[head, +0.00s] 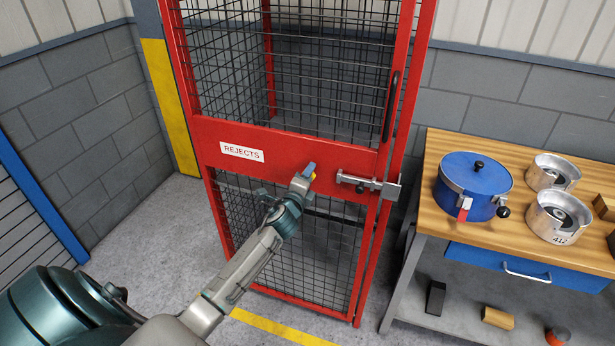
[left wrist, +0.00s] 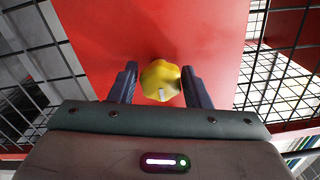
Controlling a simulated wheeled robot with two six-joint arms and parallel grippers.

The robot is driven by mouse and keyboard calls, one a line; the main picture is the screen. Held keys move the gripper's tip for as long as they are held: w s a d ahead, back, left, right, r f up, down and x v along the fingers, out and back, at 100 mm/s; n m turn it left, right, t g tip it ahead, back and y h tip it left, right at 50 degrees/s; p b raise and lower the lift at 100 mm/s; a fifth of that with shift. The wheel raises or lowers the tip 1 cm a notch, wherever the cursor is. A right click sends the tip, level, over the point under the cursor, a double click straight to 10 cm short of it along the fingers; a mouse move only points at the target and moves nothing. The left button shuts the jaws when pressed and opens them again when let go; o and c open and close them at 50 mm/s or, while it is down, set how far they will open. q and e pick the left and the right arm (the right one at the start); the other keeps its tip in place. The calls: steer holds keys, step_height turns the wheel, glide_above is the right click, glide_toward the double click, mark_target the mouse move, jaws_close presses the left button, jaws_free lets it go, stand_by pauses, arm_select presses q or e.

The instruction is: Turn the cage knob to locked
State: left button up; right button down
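The red cage door (head: 350,158) is closed in the head view, with a "REJECTS" label on its solid middle panel. The yellow cage knob (left wrist: 160,80) sits on that red panel in the left wrist view, with a pale mark on its lower edge. In the head view only a sliver of the knob (head: 313,176) shows beside my fingers. My left gripper (head: 307,173) is at the panel, its fingers on either side of the knob. In the left wrist view the fingers (left wrist: 160,88) are apart, with a small gap at the left one; contact at the right one is unclear.
A metal slide bolt (head: 368,184) and a black handle (head: 391,105) are at the door's right side. A wooden-topped bench (head: 440,215) at right holds a blue lidded pot (head: 470,190) and metal housings (head: 555,215). The floor left of the cage is clear.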

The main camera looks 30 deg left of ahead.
arm_select(q)
steer(key=shift+o, duration=1.1)
steer(key=b+v, duration=0.3)
steer(key=v, duration=0.7)
steer(key=shift+s, duration=0.4)
